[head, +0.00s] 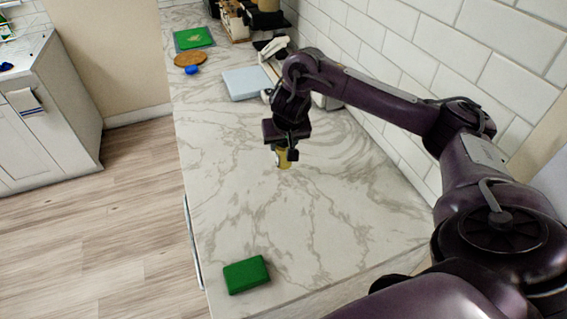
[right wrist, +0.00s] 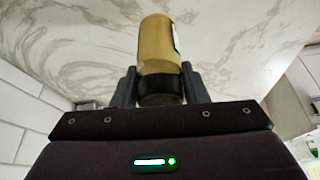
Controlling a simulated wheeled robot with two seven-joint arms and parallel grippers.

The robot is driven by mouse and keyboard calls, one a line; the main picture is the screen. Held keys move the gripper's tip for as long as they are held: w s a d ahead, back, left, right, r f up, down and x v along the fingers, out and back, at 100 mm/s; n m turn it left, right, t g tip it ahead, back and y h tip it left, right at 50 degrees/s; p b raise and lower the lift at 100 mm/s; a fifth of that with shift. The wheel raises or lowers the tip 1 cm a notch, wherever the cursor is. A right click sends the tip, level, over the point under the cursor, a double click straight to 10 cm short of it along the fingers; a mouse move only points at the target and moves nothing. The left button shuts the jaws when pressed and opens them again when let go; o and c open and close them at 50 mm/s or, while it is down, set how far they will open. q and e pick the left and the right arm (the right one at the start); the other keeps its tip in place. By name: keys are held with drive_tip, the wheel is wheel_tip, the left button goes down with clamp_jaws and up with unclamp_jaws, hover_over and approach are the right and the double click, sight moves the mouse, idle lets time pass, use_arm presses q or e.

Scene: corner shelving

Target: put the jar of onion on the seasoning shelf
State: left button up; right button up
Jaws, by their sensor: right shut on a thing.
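The jar (head: 284,158), small and yellowish, is held in my right gripper (head: 282,148) above the marble counter. In the right wrist view the jar (right wrist: 158,50) has a tan body, a dark band at the end near the gripper and an edge of a pale label. The right gripper's fingers (right wrist: 159,88) are closed on it from both sides near the dark band. I cannot read the label. The head view does not clearly show whether the jar touches the counter. My left gripper is not in view. I cannot make out the seasoning shelf for certain.
A green block (head: 246,274) lies on the near counter (head: 330,230). Farther back are a pale blue board (head: 246,83), a round brown board (head: 190,59), a green item (head: 194,38) and a wooden rack (head: 233,22). A tiled wall (head: 440,45) bounds the right. The middle counter is mostly clear.

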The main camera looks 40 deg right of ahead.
sight(283, 155)
drive_tip(key=shift+f+b, duration=0.65)
drive_tip(key=shift+f, duration=1.55)
drive_tip(key=shift+f, duration=0.1)
drive_tip(key=o, duration=1)
drive_tip(key=shift+o, duration=0.2)
